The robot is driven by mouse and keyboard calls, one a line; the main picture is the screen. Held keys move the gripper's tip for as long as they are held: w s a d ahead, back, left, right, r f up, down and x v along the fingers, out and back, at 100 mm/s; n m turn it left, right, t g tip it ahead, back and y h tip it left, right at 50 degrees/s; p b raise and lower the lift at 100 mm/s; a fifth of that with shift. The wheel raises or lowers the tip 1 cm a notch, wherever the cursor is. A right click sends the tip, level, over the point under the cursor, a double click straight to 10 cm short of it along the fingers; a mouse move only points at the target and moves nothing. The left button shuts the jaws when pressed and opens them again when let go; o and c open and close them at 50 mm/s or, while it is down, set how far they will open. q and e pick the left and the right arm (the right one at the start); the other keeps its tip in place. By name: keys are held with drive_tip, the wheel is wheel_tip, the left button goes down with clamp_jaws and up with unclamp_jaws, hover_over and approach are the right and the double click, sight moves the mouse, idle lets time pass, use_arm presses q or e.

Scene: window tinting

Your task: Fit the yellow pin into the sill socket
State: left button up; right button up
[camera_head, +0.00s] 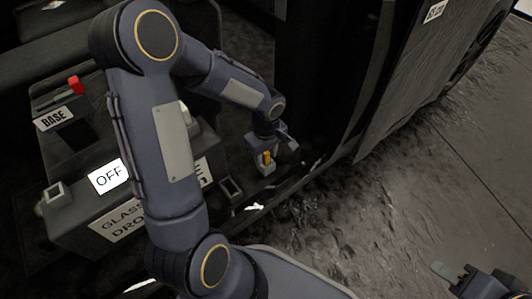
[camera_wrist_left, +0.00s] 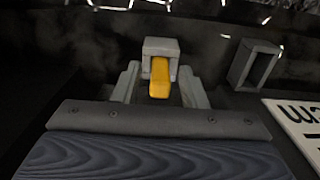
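The yellow pin (camera_head: 267,158) stands out of a small grey square block (camera_head: 265,169) by the door opening. In the left wrist view the yellow pin (camera_wrist_left: 160,78) shows in front of the grey block (camera_wrist_left: 161,46). My left gripper (camera_head: 279,146) is at the pin. Its fingers (camera_wrist_left: 159,88) are apart, one on each side of the pin, with gaps visible. A hollow grey square frame (camera_head: 230,188), empty, sits to the left of the pin; it also shows in the left wrist view (camera_wrist_left: 253,65). I cannot tell which is the sill socket. My right gripper (camera_head: 470,280) is partly visible at bottom right.
A dark box marked "GLASS DRO..." (camera_head: 119,220) with an "OFF" label (camera_head: 108,177) is at left, partly behind my left arm. A red-tipped lever (camera_head: 76,85) stands near a "BASE" label (camera_head: 54,118). A dark door panel (camera_head: 400,85) is right of my left gripper. Open ground lies at right.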

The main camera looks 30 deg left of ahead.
use_arm(q)
drive_tip(key=shift+r, duration=0.1)
drive_tip(key=shift+r+p, duration=0.35)
drive_tip(key=shift+p, duration=0.05)
wheel_tip(320, 180, up, 11)
drive_tip(key=p, duration=0.5)
drive_tip(key=s+d+r+m+t+h, duration=0.2)
drive_tip(key=s+r+m, duration=0.3)
drive_tip(key=s, duration=0.3)
drive_tip(key=s+d+r+m+t+h, duration=0.1)
drive_tip(key=s+d+r+m+t, duration=0.1)
drive_tip(key=s+r+m, duration=0.3)
drive_tip(key=s+m+t, duration=0.1)
drive_tip(key=s+m, duration=0.1)
drive_tip(key=s, duration=0.2)
drive_tip(key=shift+r+t+h+b, duration=0.2)
drive_tip(key=shift+t+h+b, duration=0.1)
drive_tip(key=shift+h, duration=0.1)
wheel_tip(320, 180, up, 31)
drive_tip(key=p, duration=3)
drive_tip(key=shift+f+p, duration=0.15)
drive_tip(key=shift+p, duration=0.2)
